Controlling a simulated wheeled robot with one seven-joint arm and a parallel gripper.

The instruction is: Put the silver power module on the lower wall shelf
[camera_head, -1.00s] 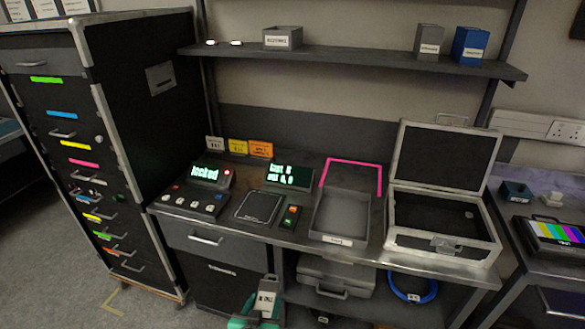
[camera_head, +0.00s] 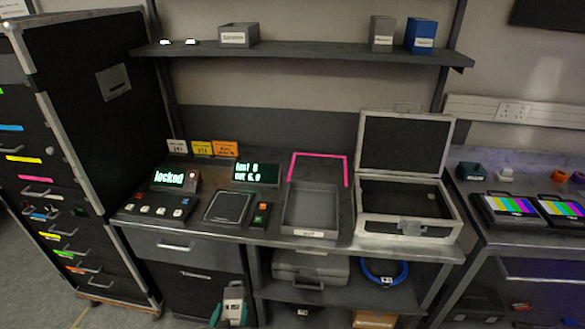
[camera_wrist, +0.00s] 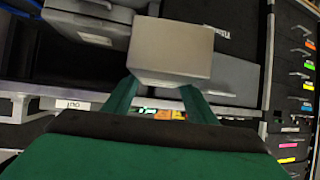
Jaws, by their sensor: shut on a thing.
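My gripper (camera_head: 231,312) has green fingers and shows at the bottom of the head view, in front of the bench's lower part. It is shut on the silver power module (camera_head: 234,292), a pale grey block. In the wrist view the module (camera_wrist: 172,50) sits between the two green fingers and hides part of what lies behind it. The wall shelf (camera_head: 300,56) runs above the bench, far above my gripper. It is the only wall shelf in view; its uprights run on past the top edge.
The shelf holds an open grey bin (camera_head: 238,35), a grey holder (camera_head: 381,33) and a blue holder (camera_head: 420,36); its middle is clear. On the bench stand a grey tray (camera_head: 288,208) and an open case (camera_head: 448,220). A drawer cabinet (camera_head: 85,110) stands left.

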